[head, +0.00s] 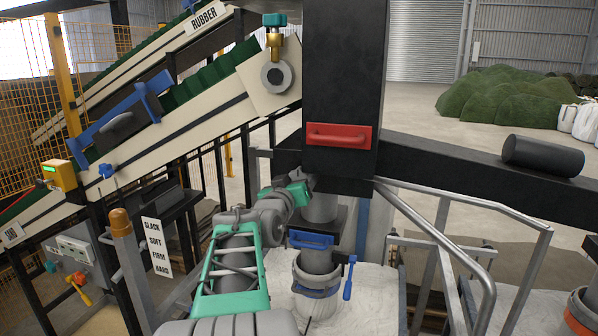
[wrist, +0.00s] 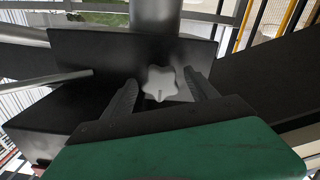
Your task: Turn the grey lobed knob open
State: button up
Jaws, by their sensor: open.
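The grey lobed knob (wrist: 161,84) shows in the wrist view, pale and star-shaped, on the dark face of a black block below a grey pipe. A small dark mark shows low on its face. My gripper (wrist: 160,78) is open, with one dark finger at each side of the knob. The knob appears between the fingertips with a gap on both sides; I cannot tell how far the tips reach along it. In the head view, my gripper is at the black column's foot, mostly hidden behind my own wrist, and the knob is not visible.
A grey pipe (head: 320,207) drops below the black column (head: 341,60), which bears a red handle (head: 337,135). A blue clamp (head: 311,240) and blue lever (head: 349,278) sit lower, above a white bag (head: 375,290). A metal railing (head: 465,215) stands to the right.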

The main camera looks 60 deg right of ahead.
jog(key=shift+w+d, duration=0.1)
jog(key=shift+d, duration=0.5)
jog(key=shift+c, duration=0.6)
jog(key=c, duration=1.2)
jog(key=shift+c, duration=0.2)
